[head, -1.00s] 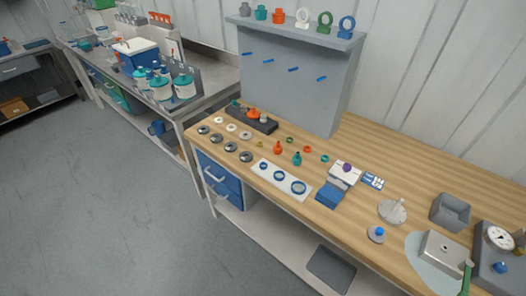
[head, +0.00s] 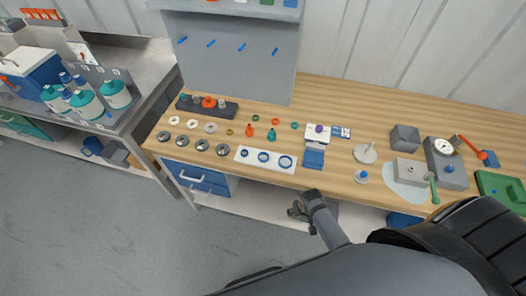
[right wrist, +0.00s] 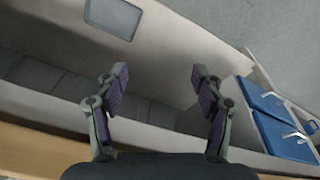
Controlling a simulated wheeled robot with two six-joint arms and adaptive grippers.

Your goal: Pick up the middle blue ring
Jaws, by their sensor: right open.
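The middle blue ring (head: 259,157) lies on a white strip (head: 274,167) near the table's front edge, in the head view. A smaller blue ring (head: 240,154) is to its left and a larger one (head: 292,162) to its right. My right gripper (head: 297,210) is in front of the table edge, apart from the rings and to their lower right. In the right wrist view my right gripper (right wrist: 160,88) is open, with nothing between its fingers; the rings are not seen there. My left gripper is not in view.
Right of the strip are a blue block (head: 314,158) and a white box (head: 317,136). Several dark discs (head: 202,145) lie to its left. A grey pegboard (head: 235,60) stands behind. Blue drawers (right wrist: 283,128) and a lower shelf (right wrist: 160,45) show in the right wrist view.

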